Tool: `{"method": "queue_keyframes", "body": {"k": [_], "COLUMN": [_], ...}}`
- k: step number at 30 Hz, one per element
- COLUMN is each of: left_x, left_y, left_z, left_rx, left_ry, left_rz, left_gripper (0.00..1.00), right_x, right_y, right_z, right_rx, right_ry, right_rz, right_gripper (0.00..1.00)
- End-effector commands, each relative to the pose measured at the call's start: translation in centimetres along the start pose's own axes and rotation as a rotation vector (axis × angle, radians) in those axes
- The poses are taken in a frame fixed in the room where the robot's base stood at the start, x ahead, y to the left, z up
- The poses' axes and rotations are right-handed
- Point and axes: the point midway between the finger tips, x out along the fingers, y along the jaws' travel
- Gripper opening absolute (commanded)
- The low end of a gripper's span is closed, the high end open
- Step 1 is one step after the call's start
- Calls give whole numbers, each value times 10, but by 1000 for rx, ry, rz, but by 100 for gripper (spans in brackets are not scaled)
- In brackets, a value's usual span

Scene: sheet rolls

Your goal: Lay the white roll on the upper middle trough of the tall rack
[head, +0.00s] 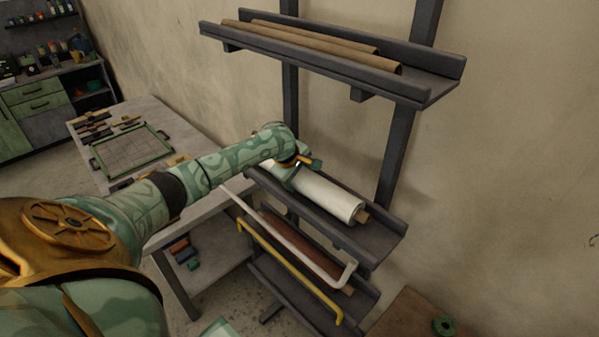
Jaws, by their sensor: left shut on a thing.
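The white roll (327,195) has a white sheet around a brown core whose end shows at its right. It is at the middle trough (376,240) of the tall dark rack (394,150), lengthwise along it. I cannot tell whether it rests on the trough floor or is held just above it. My left gripper (300,168) is at the roll's far left end and is shut on it; the fingers are mostly hidden by the wrist. My right gripper is not in view.
The top trough (440,88) holds brown rolls (310,46). A lower trough (290,290) holds a brown roll (300,252), with white (290,240) and yellow (290,272) bars in front. A grey table (200,205) stands left of the rack. A wooden surface (405,318) is at lower right.

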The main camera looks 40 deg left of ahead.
Motion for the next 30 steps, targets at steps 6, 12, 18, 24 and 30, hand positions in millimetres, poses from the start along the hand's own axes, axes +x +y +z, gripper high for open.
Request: {"method": "queue_keyframes", "body": {"k": [6, 12, 18, 24, 30], "left_x": [1, -1, -34, -85, -119], "left_y": [0, 1, 6, 6, 5], "left_z": [0, 0, -2, -2, -1], "left_rx": [0, 1, 3, 4, 1], "left_ry": [0, 0, 1, 2, 0], "left_rz": [0, 1, 0, 1, 0], "left_gripper": [81, 81, 81, 81, 81], "right_x": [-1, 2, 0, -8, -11], "right_y": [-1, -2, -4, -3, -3], "right_z": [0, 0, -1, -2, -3], "right_rx": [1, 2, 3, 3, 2], "right_ry": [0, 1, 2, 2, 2], "right_rz": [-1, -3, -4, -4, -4], "right_gripper": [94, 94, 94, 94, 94]}}
